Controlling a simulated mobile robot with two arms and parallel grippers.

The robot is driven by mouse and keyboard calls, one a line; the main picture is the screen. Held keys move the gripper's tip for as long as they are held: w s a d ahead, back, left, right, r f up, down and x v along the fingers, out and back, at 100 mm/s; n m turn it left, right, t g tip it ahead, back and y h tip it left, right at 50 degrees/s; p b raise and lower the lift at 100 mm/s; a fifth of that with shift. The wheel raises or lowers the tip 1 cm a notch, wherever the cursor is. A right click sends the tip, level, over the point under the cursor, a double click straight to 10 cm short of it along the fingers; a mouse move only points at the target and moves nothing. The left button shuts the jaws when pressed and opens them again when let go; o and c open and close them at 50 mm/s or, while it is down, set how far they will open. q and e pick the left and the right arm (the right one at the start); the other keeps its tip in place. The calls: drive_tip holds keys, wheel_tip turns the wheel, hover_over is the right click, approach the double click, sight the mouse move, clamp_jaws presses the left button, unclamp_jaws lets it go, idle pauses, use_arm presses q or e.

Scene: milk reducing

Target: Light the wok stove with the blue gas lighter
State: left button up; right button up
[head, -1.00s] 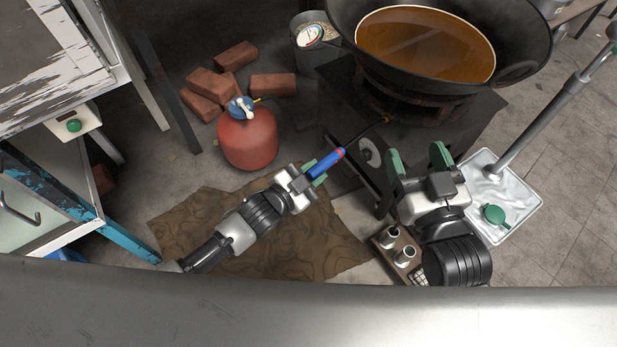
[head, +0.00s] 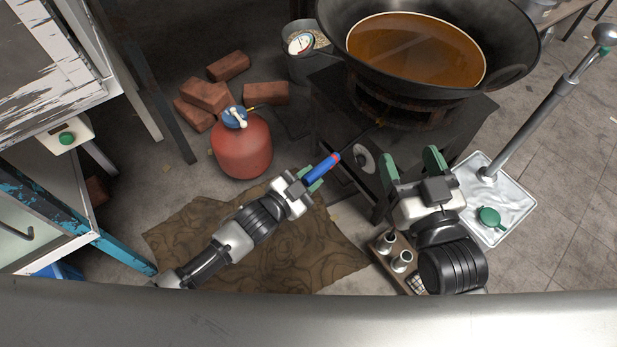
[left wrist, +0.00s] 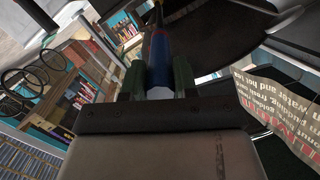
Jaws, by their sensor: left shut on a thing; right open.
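The blue gas lighter (head: 321,170) is held in my left gripper (head: 309,182), pointing up and right towards the stove front. It also shows between the green fingers in the left wrist view (left wrist: 158,62). The wok stove (head: 330,112) is a dark metal stand with a burner opening (head: 385,108) under the wok. A round pale knob (head: 364,160) is on its front. The lighter's thin tip is hard to make out against the dark stove. No flame shows. My right gripper (head: 411,168) is open and empty in front of the stove's right part.
A large wok (head: 415,50) of brown liquid sits on the stove.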

use_arm(q)
drive_tip(key=shift+w+r, duration=0.1)
use_arm(e)
drive_tip(key=shift+d+f+g+h, duration=0.1)
drive_tip(key=shift+f+g+h, duration=0.25)
drive_tip(key=shift+f, duration=0.2)
idle(1.5)
use_arm(q)
drive_tip(key=shift+s+a+p, duration=0.25)
drive_tip(key=shift+s+p, duration=0.25)
drive_tip(key=shift+p, duration=0.1)
drive_tip(key=shift+s+a+p, duration=0.3)
drive_tip(key=shift+s, duration=0.25)
drive_tip(key=shift+s+a+p, duration=0.25)
drive_tip(key=shift+s+p, duration=0.05)
drive_tip(key=shift+s, duration=0.2)
drive_tip(key=s+d+p+v, duration=0.1)
drive_tip(key=p+v, duration=0.2)
drive_tip(key=v, duration=0.3)
drive_tip(key=shift+a+f, duration=0.15)
drive_tip(key=shift+f, duration=0.25)
use_arm(e)
drive_tip(key=s+d+f+g+h, duration=0.3)
drive_tip(key=s+d+f+g, duration=0.2)
drive_tip(key=s+f+g, duration=0.5)
drive_tip(key=s+g, duration=0.2)
drive_tip(key=g, duration=0.1)
drive_tip(key=shift+f+m, duration=0.2)
drive_tip(key=shift+m, duration=0.2)
